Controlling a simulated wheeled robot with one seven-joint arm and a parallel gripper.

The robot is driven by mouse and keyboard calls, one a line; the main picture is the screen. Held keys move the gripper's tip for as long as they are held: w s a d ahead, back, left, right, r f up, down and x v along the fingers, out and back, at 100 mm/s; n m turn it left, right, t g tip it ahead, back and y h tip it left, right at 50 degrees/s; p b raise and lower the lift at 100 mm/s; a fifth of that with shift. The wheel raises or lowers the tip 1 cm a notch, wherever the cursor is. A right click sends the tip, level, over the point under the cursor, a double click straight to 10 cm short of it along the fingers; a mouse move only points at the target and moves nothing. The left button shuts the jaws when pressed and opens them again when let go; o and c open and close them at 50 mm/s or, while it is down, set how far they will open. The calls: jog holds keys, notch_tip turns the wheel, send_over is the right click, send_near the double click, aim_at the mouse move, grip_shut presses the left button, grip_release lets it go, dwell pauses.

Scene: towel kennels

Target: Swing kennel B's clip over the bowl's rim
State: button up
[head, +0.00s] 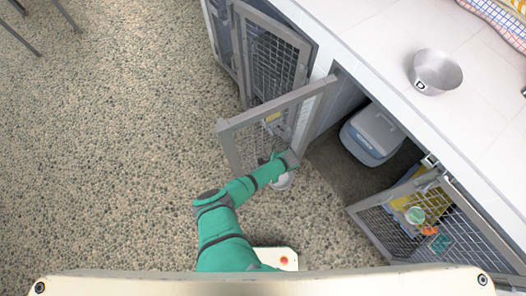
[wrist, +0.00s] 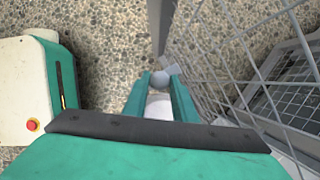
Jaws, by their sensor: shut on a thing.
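My gripper (head: 287,161) is at the lower part of an open wire-mesh kennel door (head: 232,146) in the head view. In the wrist view my gripper (wrist: 160,82) has its two green fingers closed on a small round grey knob (wrist: 160,77), which seems to belong to the clip. Whether the clip lies over the rim cannot be seen. No letter B is readable.
A white counter (head: 390,60) runs above the kennels and carries a metal bowl marked D (head: 437,72). A grey carrier (head: 371,135) stands in the open kennel. Another mesh door (head: 440,215) stands open at right.

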jog(key=shift+n, duration=0.3)
jog(key=o, duration=1)
jog(key=shift+o, duration=0.2)
jog(key=shift+r, duration=0.15)
jog(key=v, duration=1)
jog(key=shift+r, duration=0.3)
jog(key=shift+d, duration=0.1)
